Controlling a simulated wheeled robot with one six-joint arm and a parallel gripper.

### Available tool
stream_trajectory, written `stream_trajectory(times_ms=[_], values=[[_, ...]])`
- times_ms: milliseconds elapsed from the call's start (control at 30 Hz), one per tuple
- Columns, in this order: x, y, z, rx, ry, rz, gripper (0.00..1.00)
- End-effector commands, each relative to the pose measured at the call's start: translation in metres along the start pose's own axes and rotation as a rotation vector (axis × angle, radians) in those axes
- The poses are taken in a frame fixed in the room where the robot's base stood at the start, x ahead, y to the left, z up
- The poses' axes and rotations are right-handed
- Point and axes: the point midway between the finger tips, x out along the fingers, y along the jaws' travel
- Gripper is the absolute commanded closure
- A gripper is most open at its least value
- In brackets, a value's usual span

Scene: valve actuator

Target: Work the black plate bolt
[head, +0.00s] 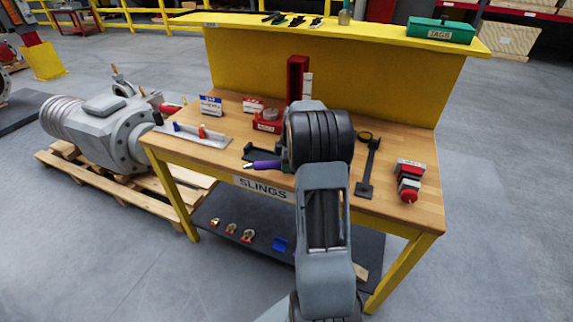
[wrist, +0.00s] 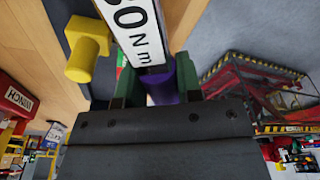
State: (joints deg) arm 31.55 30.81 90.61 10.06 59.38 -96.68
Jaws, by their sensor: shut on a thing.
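In the wrist view, my gripper (wrist: 158,82) is shut on a purple-handled tool (wrist: 163,88), between green-faced fingers. A white label (wrist: 138,30) ending in "0 Nm" lies along the tool. A dark plate-like strip (wrist: 58,20) is left of the tool, with a yellow block-headed piece (wrist: 88,50) in front of it; whether this is the plate bolt I cannot tell. In the head view, the purple handle (head: 265,165) sticks out left of my wrist, above the bench's front edge. A black plate (head: 254,152) shows behind it, partly hidden. My arm hides the gripper fingers there.
A grey valve actuator (head: 105,130) lies on a pallet at left.

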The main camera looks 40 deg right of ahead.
Motion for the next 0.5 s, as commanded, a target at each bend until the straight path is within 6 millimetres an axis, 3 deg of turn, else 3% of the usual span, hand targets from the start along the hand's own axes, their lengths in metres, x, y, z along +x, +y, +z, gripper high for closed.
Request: stream_trajectory(times_ms=[500], values=[[-0.002,0.014,0.001,0.106,0.000,0.018,1.00]])
